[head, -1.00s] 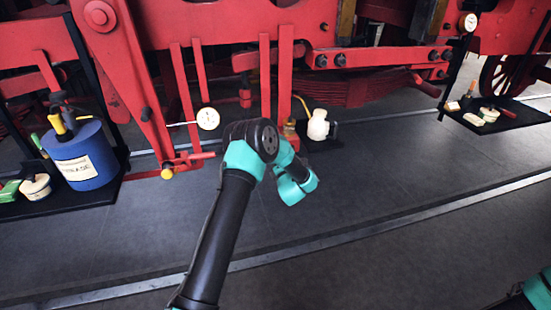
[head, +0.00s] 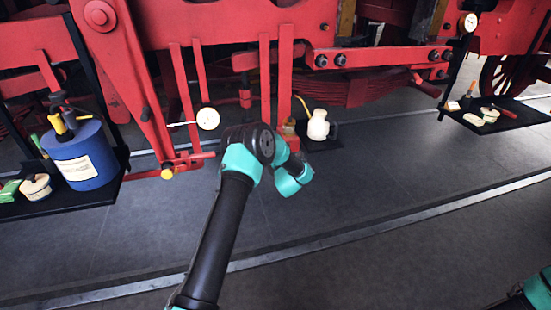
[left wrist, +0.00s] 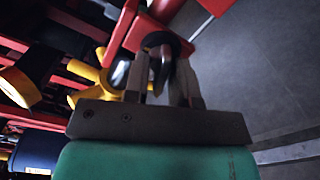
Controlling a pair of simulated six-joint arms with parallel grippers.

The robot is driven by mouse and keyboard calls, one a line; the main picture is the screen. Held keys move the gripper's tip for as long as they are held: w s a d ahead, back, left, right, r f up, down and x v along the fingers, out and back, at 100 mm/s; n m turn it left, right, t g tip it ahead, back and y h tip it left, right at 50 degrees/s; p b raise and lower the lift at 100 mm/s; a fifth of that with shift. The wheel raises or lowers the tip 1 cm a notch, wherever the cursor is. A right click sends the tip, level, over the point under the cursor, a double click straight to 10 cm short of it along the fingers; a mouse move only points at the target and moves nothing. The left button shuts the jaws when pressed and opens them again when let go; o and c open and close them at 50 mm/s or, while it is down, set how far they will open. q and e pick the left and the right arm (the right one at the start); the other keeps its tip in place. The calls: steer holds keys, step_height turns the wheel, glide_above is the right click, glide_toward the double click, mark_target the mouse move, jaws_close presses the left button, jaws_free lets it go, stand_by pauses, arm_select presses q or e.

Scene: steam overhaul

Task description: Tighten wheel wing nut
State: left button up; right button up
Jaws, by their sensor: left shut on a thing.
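In the left wrist view, my left gripper (left wrist: 165,72) has its two fingers closed around a small dark part with a round base, which looks like the wheel wing nut (left wrist: 167,41). This part sits against a red bar (left wrist: 150,28). Blur and the fingers hide most of its shape. In the head view the gripper and the nut are hidden behind my left arm, whose wrist is in front of the red frame. My right gripper is out of view.
A yellow fitting (left wrist: 98,74) is close beside my left fingers. A blue grease can (head: 82,158) stands on a dark tray at the left. A cream jug (head: 318,125) and a round white gauge (head: 208,118) are near my arm. The grey floor (head: 400,200) at the right is clear.

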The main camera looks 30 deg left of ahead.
arm_select(q)
steer(key=shift+m, duration=0.3)
steer(key=m, duration=0.5)
steer(key=shift+r, duration=0.1)
steer(key=m, duration=0.6)
steer(key=shift+d+r, duration=0.1)
steer(key=m, duration=0.9)
steer(key=shift+w+r+m, duration=0.1)
steer(key=shift+m, duration=0.3)
jaws_close()
steer(key=shift+r, duration=0.1)
stand_by(0.4)
steer(key=o, duration=0.6)
jaws_free()
steer(key=shift+d, duration=0.15)
